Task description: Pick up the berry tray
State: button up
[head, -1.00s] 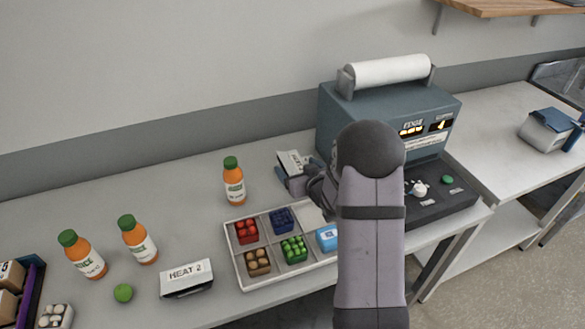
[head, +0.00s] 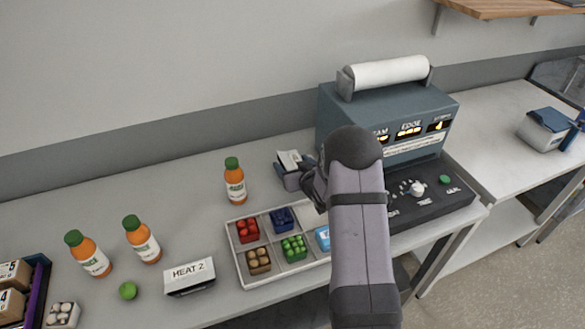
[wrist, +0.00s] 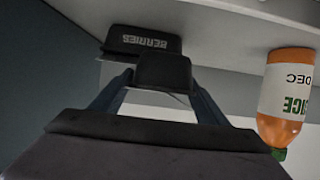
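A dark item marked BERRIES (wrist: 150,40) shows with its lettering upside down in the wrist view, just beyond my gripper (wrist: 163,75). A smaller dark block stands between or just in front of the fingertips; I cannot tell whether it is part of that item or of the gripper. In the head view my gripper (head: 292,180) is low at the back of the counter, right beside a small white-topped package (head: 289,158), which it partly hides. Whether the fingers are closed on it is not clear.
A divided white tray (head: 240,268) holds coloured produce in front of my gripper. An orange bottle (head: 235,183) stands to the left and a sealing machine (head: 365,118) to the right.

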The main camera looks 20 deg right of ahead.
aim_at(298, 155)
jog(key=c, duration=0.9)
jog(key=shift+r, duration=0.15)
jog(key=shift+r+b, duration=1.15)
jog(key=shift+r, duration=3.75)
jog(key=shift+w+d+f+b, duration=0.15)
jog(key=shift+w+d+b, duration=0.15)
jog(key=shift+w+b, duration=0.25)
jog(key=w+d+b, duration=0.1)
jog(key=b, duration=0.1)
jog(key=shift+w+d+b, duration=0.3)
jog(key=shift+d+b, duration=0.05)
jog(key=shift+d, duration=0.05)
jog(key=shift+w+d+r, duration=0.2)
jog(key=shift+d+r, duration=0.05)
jog(key=shift+d, duration=0.1)
jog(key=shift+f+b, duration=0.45)
jog(key=shift+f, duration=2.65)
